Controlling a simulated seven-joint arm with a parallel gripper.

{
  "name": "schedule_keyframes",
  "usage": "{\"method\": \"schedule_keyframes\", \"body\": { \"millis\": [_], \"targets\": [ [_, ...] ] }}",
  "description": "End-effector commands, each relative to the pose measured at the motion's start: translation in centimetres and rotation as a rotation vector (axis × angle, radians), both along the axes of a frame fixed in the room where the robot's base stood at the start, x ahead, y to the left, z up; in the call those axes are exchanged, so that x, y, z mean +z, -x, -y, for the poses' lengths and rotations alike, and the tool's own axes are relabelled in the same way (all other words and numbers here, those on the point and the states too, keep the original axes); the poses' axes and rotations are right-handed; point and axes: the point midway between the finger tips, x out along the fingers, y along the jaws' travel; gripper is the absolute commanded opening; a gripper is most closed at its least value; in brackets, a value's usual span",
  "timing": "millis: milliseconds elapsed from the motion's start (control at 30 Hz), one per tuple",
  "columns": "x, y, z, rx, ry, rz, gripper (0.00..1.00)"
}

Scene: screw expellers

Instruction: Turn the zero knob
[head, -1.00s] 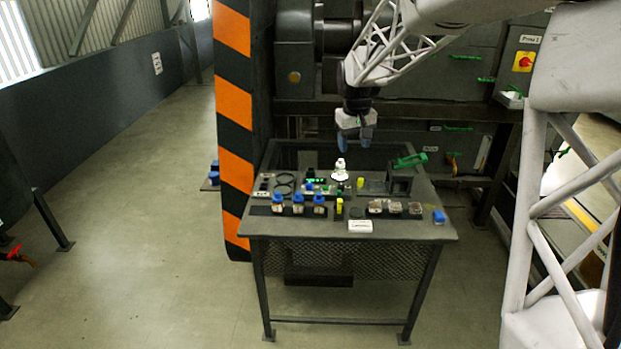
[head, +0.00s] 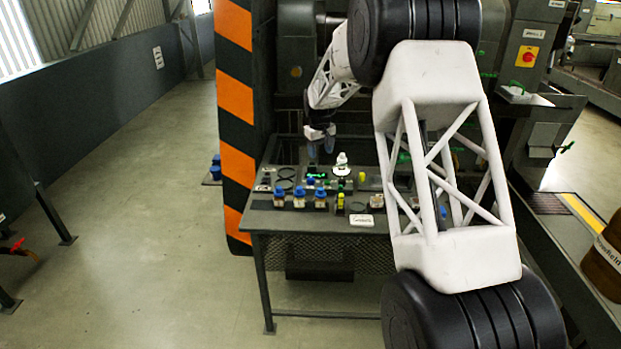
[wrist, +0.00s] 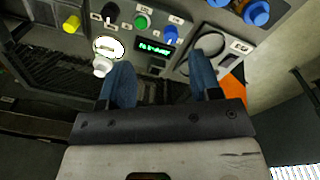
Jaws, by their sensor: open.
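The labels are too small to read, so I cannot tell for sure which is the zero knob. The display also shows in the head view (head: 316,175). My gripper (wrist: 162,78) is open and empty, its two blue fingers spread on either side below the display in the wrist view. In the head view my gripper (head: 321,147) hangs above the back of the bench, apart from the panel.
A white upright object (wrist: 104,56) stands close to the left finger in the wrist view. Blue-capped jars (head: 299,197) line the bench front, with ring-shaped items (head: 285,183) at left. My arm hides the bench's right side. A striped post (head: 236,100) rises behind left.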

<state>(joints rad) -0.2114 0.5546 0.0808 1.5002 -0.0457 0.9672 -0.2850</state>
Motion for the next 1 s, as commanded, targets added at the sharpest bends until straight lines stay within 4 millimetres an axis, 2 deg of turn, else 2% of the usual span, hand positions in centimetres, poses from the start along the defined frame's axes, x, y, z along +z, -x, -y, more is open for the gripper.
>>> {"method": "schedule_keyframes", "body": {
  "millis": [33,200,400,533,1000],
  "targets": [
    [-1.3,-0.9,-0.6,0.01,0.002,-0.005,0.58],
    [-4.6,-3.3,-2.4,0.038,0.007,-0.016,0.58],
    [-7.1,-5.1,-3.7,0.061,0.01,-0.022,0.58],
    [-7.8,-5.5,-4.0,0.067,0.011,-0.023,0.58],
    [-8.1,-5.6,-4.0,0.067,0.01,-0.024,0.58]
  ]
}}
